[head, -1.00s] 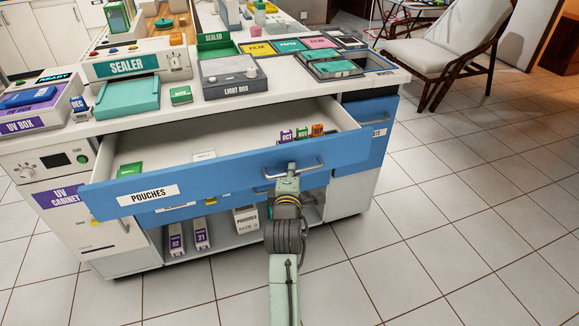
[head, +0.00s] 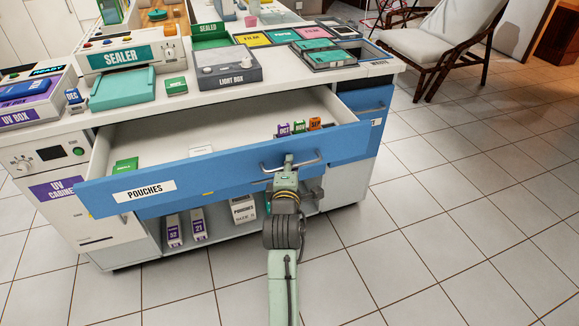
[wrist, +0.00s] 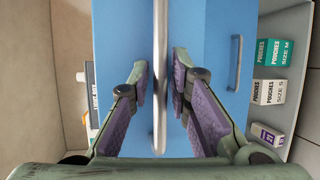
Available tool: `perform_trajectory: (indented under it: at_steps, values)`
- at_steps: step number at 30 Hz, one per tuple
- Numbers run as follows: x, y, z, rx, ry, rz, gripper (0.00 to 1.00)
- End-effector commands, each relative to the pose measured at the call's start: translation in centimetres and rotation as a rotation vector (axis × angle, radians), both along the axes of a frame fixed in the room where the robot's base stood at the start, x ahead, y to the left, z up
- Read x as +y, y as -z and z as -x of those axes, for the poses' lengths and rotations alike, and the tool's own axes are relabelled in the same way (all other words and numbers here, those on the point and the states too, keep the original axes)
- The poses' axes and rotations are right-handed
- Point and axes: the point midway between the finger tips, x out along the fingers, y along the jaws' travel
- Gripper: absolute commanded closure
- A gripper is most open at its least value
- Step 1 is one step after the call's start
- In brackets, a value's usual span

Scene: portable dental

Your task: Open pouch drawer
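The blue pouch drawer (head: 235,175), labelled POUCHES, stands well out from the white cabinet under the counter. A metal bar handle (head: 309,161) is on its front, toward the right. My gripper (head: 289,164) is at this handle. In the wrist view the handle (wrist: 160,40) runs upright between the two fingertips of my gripper (wrist: 161,80), which are drawn in close on either side. The exact contact is hard to see. Inside the drawer are a green box (head: 126,165) and several small month-marked dividers (head: 299,128).
The counter above holds a sealer (head: 130,57), a light box (head: 228,70) and trays. Pouch boxes (head: 243,209) stand on the open shelf below. A reclining chair (head: 445,40) is at back right. The tiled floor (head: 460,230) at front and right is clear.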

Motion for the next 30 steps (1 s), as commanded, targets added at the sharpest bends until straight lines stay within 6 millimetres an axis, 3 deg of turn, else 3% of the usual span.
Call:
perform_trajectory:
  at_steps: [5, 18, 30]
  values:
    - [0.0, 0.0, 0.4, 0.001, 0.0, -0.001, 0.82]
    - [0.6, -1.2, 6.7, 0.001, -0.001, -0.001, 0.82]
    - [0.6, -1.4, 7.4, 0.0, 0.0, 0.0, 0.82]
